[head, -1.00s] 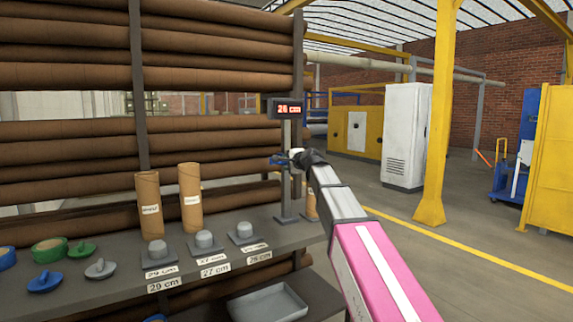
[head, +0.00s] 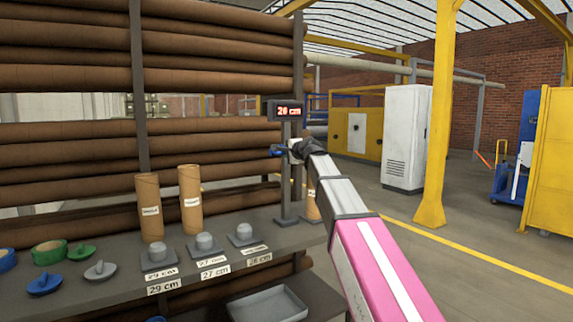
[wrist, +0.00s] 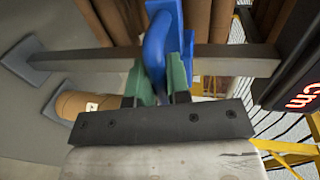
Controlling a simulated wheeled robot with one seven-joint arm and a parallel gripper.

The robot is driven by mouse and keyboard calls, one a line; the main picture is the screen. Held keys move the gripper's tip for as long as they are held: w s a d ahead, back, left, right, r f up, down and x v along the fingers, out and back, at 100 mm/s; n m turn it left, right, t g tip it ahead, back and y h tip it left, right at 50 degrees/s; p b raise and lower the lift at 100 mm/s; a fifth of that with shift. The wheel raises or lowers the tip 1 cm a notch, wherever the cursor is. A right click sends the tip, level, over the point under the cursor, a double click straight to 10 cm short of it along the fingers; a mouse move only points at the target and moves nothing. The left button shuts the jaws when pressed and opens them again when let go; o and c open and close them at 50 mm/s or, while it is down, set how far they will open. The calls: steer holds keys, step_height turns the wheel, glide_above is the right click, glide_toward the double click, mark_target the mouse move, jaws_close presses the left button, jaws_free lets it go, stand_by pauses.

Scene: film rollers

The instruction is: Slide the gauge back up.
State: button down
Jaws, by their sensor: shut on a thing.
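The gauge is a dark upright post (head: 286,190) on a square foot at the right end of the grey bench, with a red-lit display (head: 288,111) on top. Its reading looks like 26 or 28 cm; the last digit is hard to tell. A blue slider (head: 277,151) sits on the upper half of the post. My gripper (wrist: 155,82) is shut on the slider's blue handle (wrist: 165,35), with green fingertips on both sides of it in the wrist view. My wrist hides part of the post in the head view.
Two brown tubes (head: 150,207) (head: 190,199) stand on the bench, and another (head: 313,207) stands right of the post, partly hidden. Grey pegs (head: 205,243) have length labels before them. Tape rolls and caps (head: 44,284) lie left; a grey tray (head: 267,305) is below.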

step_height(320, 180, up, 6)
steer(key=shift+f, duration=0.15)
steer(key=shift+w, duration=0.1)
steer(key=c, duration=1.1)
jaws_free()
steer(key=v, duration=1.1)
